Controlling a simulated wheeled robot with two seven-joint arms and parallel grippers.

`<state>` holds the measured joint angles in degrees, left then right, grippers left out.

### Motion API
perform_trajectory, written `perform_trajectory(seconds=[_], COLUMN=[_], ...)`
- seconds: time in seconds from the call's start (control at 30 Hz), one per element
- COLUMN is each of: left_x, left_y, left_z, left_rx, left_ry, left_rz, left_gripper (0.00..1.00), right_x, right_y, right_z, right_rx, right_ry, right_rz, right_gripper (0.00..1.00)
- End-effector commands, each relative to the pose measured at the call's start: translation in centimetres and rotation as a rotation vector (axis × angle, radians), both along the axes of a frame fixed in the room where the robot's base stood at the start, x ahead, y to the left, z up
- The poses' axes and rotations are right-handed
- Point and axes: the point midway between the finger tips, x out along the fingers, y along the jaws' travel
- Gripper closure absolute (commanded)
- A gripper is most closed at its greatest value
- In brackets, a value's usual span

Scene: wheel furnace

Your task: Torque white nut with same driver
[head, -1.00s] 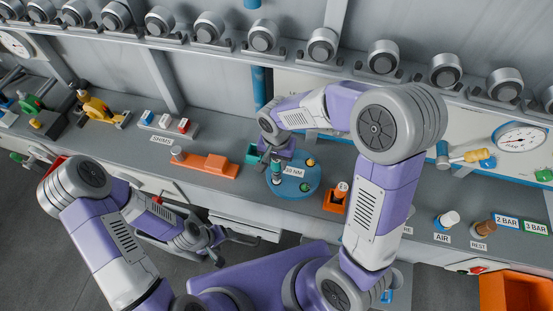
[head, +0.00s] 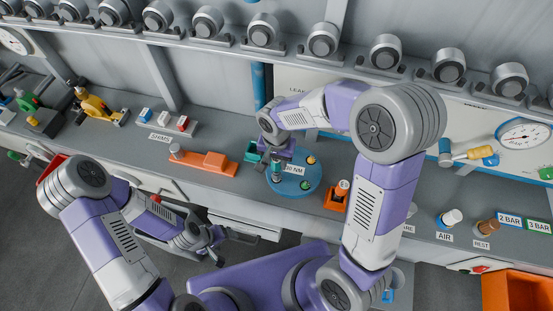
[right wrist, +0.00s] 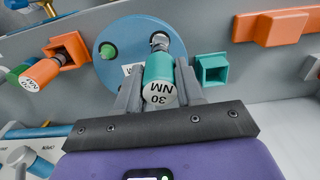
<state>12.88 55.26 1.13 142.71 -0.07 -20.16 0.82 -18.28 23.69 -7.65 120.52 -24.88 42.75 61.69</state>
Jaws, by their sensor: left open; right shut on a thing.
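My right gripper (head: 276,163) is shut on the teal driver (right wrist: 159,68), whose end reads 30 NM in the right wrist view. The driver stands over the blue disc (head: 285,190), its metal tip (right wrist: 160,40) near the disc's edge. Whether the tip sits on a nut is hidden. A green-topped nut (right wrist: 108,50) shows elsewhere on the disc. I cannot make out the white nut; the driver may cover it. My left gripper (head: 226,247) is open and empty, low in front of the bench.
The teal holder (right wrist: 212,69) beside the disc is empty. An orange driver (right wrist: 42,72) stands in an orange holder (head: 335,203) on the disc's other side. An orange block (head: 205,163) lies left on the bench.

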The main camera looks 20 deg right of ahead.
Motion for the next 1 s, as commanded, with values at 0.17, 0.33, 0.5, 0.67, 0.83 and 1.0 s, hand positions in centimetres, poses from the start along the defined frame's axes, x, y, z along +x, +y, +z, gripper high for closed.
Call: perform_trajectory(seconds=[0.17, 0.33, 0.5, 0.67, 0.83, 1.0], left_x=[0.0, 0.0, 0.0, 0.0, 0.0, 0.0], left_y=[0.0, 0.0, 0.0, 0.0, 0.0, 0.0], left_z=[-0.4, -0.5, -0.5, -0.5, -0.3, 0.1], left_rx=[0.0, 0.0, 0.0, 0.0, 0.0, 0.0], left_ry=[0.0, 0.0, 0.0, 0.0, 0.0, 0.0], left_rz=[0.0, 0.0, 0.0, 0.0, 0.0, 0.0], left_gripper=[0.29, 0.29, 0.29, 0.29, 0.29, 0.29], right_x=[0.0, 0.0, 0.0, 0.0, 0.0, 0.1], right_y=[0.0, 0.0, 0.0, 0.0, 0.0, 0.0], right_z=[-0.4, -0.5, -0.5, -0.5, 0.4, 3.3], right_rx=[0.0, 0.0, 0.0, 0.0, 0.0, 0.001], right_ry=[0.0, 0.0, 0.0, 0.0, -0.001, -0.005], right_rz=[0.0, 0.0, 0.0, 0.0, 0.0, 0.0], right_gripper=[1.0, 0.51, 0.33, 0.33, 0.33, 0.33])
